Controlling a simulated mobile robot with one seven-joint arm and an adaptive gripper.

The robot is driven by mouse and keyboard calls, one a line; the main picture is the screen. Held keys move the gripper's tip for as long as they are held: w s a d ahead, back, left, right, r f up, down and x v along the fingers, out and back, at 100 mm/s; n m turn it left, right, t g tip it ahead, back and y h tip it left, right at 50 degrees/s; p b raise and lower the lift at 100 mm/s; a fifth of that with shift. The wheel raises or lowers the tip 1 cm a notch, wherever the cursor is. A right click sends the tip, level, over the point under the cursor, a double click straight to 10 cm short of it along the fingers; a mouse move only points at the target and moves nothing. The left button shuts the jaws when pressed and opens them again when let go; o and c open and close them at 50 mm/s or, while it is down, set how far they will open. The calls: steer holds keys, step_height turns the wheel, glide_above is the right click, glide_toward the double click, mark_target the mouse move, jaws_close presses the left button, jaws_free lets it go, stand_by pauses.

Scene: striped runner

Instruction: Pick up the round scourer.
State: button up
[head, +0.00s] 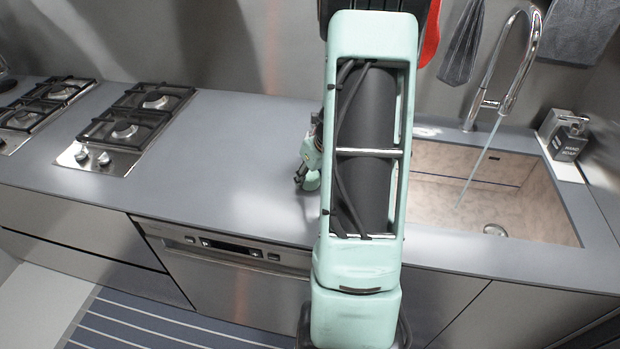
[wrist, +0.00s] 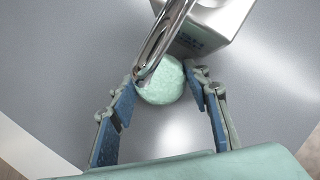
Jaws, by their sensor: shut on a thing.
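The round scourer (wrist: 161,84) is pale mint green and sits between the fingertips of my gripper (wrist: 164,80) in the wrist view. The blue-padded fingers close on it from both sides, and a chrome spout crosses in front of its upper left edge. In the head view my gripper (head: 302,176) is low over the grey counter, just left of my arm, which hides much of it. A small mint patch, likely the scourer (head: 312,181), shows beside the fingers there. I cannot tell whether the scourer touches the counter.
A pale box-shaped dispenser with dark lettering (wrist: 213,26) stands close beyond the scourer in the wrist view. In the head view, the gas hob (head: 135,125) is left and the sink (head: 480,190) right. The counter (head: 225,165) between hob and gripper is clear.

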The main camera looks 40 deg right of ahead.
steer(key=shift+r, duration=0.1)
steer(key=shift+r, duration=0.55)
steer(key=s+a+r+p, duration=0.1)
steer(key=s+a+r, duration=0.1)
steer(key=s+r, duration=0.9)
steer(key=shift+s+a+r, duration=0.3)
steer(key=shift+s+r, duration=0.05)
steer(key=shift+s, duration=1.05)
steer(key=o, duration=0.4)
steer(key=c, duration=0.3)
steer(key=shift+w, duration=0.1)
